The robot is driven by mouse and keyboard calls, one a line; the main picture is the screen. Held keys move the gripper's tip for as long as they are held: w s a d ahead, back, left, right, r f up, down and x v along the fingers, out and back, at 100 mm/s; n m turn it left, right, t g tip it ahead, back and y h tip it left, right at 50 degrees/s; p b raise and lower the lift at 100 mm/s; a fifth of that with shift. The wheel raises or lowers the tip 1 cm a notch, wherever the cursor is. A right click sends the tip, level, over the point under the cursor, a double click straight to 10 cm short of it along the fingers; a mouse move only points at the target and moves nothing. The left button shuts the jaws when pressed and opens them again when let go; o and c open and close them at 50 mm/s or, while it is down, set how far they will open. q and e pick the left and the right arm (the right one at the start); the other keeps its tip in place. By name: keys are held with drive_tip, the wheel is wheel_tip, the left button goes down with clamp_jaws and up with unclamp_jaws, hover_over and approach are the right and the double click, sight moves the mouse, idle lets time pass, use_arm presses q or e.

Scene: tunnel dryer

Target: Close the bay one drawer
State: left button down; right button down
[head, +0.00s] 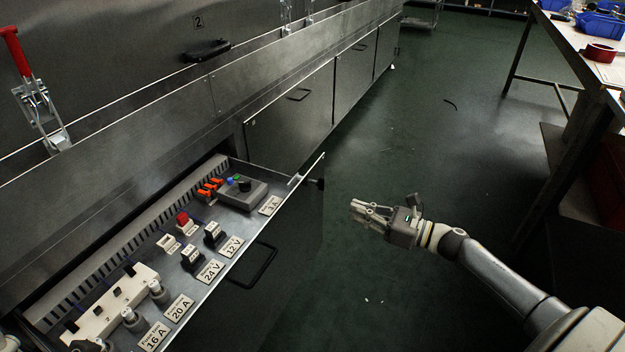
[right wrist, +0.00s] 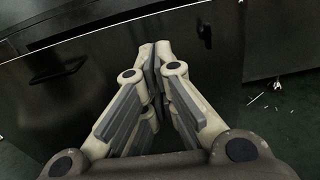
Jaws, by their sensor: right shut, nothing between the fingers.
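The bay one drawer (head: 290,235) is pulled out from the dryer's lower side in the head view. Its tray holds switches, fuses and labels, and its dark front carries a black handle (head: 254,266). In the right wrist view the dark drawer front (right wrist: 100,85) faces me, with the handle (right wrist: 58,72) at the left. My right gripper (head: 356,211) is shut and empty, to the right of the drawer front and apart from it in the head view. It also shows in the right wrist view (right wrist: 154,55).
Shut lower panels (head: 292,112) run along the dryer beyond the drawer. The green floor (head: 430,130) between dryer and bench is mostly clear.

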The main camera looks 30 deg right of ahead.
drive_tip(key=b, duration=0.3)
approach(299, 190)
drive_tip(key=shift+n, duration=0.3)
drive_tip(key=x, duration=0.6)
drive_tip(key=shift+d+f, duration=0.15)
drive_tip(key=shift+w+a, duration=0.3)
drive_tip(key=shift+w, duration=0.2)
drive_tip(key=shift+w+a, duration=0.15)
